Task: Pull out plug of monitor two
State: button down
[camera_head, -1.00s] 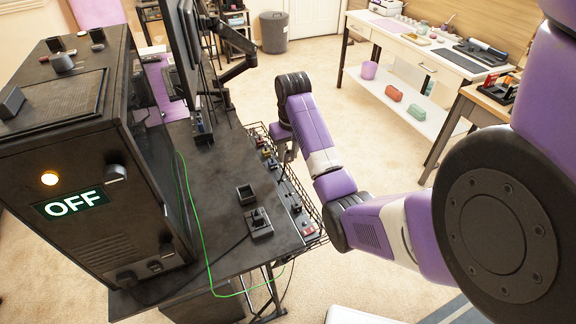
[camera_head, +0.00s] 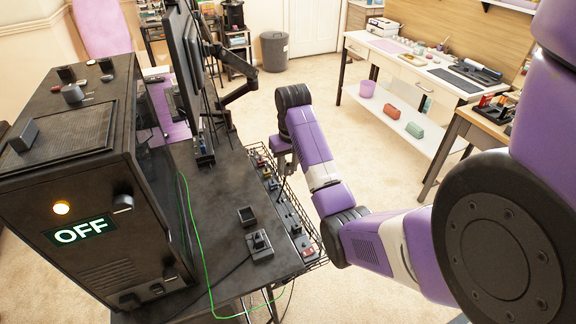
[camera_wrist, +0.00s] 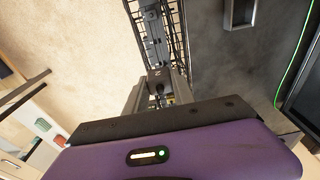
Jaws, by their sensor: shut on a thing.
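In the wrist view, a dark plug (camera_wrist: 156,77) marked with a "2" sits between the two fingers of my gripper (camera_wrist: 158,92). The gripper is shut on it. The plug is at the near end of a grey power strip (camera_wrist: 152,25) in a wire basket. I cannot tell how deep the plug is in its socket. In the head view, my gripper (camera_head: 284,160) points down over the basket at the desk's right edge and is partly hidden by the arm. Two monitors (camera_head: 190,70) stand at the back of the desk.
The black desk (camera_head: 225,220) holds a large computer case (camera_head: 75,180) showing "OFF". Small boxes (camera_head: 259,245) and a green cable (camera_head: 200,250) lie on the desk. The wire basket (camera_head: 310,240) runs along its right side. Open carpet lies to the right.

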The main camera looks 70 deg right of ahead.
jog(key=shift+r+p, duration=1.15)
